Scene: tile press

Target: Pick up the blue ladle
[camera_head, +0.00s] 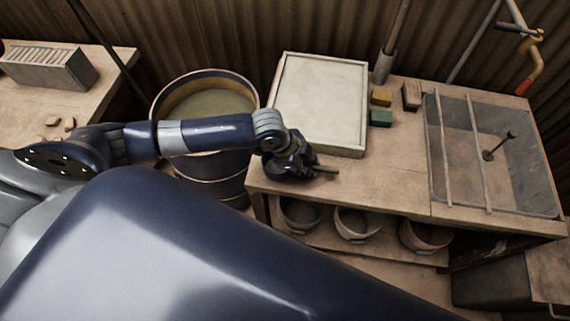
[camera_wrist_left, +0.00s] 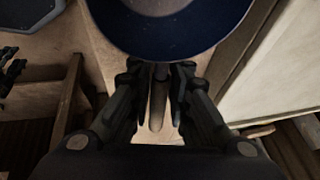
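My left gripper (camera_head: 318,171) is low over the front left part of the workbench, pointing down. In the left wrist view its two fingers (camera_wrist_left: 160,72) reach in on both sides of a thin brownish handle (camera_wrist_left: 157,105). Whether they press on it is not clear. A dark blue round rim (camera_wrist_left: 165,52) fills the top of that view and looks like the ladle's bowl; the frame cuts it off. In the head view my arm hides the bowl, and only a short handle end shows beside the gripper. A dark jointed shape (camera_wrist_left: 12,75) at the wrist view's left edge looks like my right gripper, partly cut off.
A pale framed board (camera_head: 320,100) lies right behind the gripper. A blue barrel (camera_head: 215,175) stands to the left. Small blocks (camera_head: 381,118), a basin (camera_head: 530,180) and several pots (camera_head: 357,222) on a lower shelf are to the right. The bench front is clear.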

